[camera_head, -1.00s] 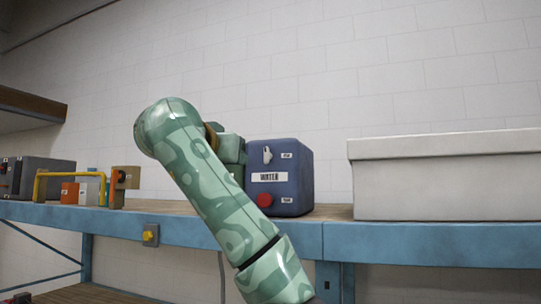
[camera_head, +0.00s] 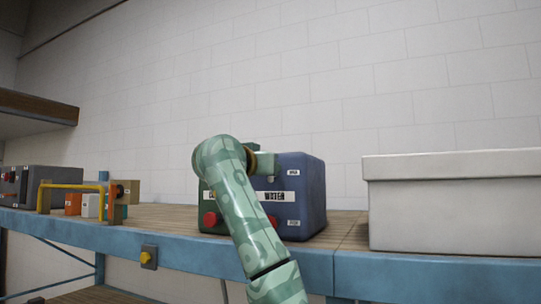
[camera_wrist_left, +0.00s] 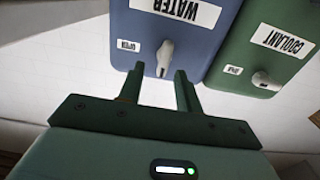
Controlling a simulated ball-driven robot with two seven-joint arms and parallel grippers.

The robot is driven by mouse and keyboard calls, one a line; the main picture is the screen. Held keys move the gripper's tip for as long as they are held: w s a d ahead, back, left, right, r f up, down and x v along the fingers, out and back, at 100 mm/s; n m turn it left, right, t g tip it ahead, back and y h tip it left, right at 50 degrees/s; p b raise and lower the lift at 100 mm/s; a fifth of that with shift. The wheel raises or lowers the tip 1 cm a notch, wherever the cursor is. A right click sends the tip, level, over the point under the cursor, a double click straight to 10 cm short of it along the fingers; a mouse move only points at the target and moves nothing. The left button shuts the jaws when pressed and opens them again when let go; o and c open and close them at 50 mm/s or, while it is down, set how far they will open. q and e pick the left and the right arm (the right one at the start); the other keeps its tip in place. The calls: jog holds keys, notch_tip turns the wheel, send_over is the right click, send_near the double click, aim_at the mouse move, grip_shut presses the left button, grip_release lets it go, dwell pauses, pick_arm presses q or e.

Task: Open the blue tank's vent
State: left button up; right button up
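The blue tank (camera_head: 306,195), labelled WATER, stands on the shelf bench with a red knob low on its front. In the left wrist view the blue tank (camera_wrist_left: 200,42) appears upside down. Its pale vent lever (camera_wrist_left: 165,56) sits beside a small label that seems to read OPEN. My left gripper (camera_wrist_left: 158,70) is open, with its two fingertips close to the lever, one to each side; contact cannot be told. In the head view my left gripper (camera_head: 264,165) is in front of the tank and hides the lever. My right gripper is not in view.
A green COOLANT tank (camera_wrist_left: 262,45) with a similar lever stands right beside the blue one. A large pale box (camera_head: 455,205) stands to the right on the bench (camera_head: 180,237). A yellow bar frame (camera_head: 70,186) and small blocks stand left. Bench between is clear.

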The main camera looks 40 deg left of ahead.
pick_arm(q)
jog(key=p+x, duration=0.1)
jog(key=x, duration=0.1)
jog(key=shift+w+a+r, duration=0.1)
jog(key=shift+w+a, duration=0.1)
jog(key=shift+w, duration=0.2)
jog(key=shift+c, duration=0.9)
jog(key=shift+a, duration=0.15)
grip_shut()
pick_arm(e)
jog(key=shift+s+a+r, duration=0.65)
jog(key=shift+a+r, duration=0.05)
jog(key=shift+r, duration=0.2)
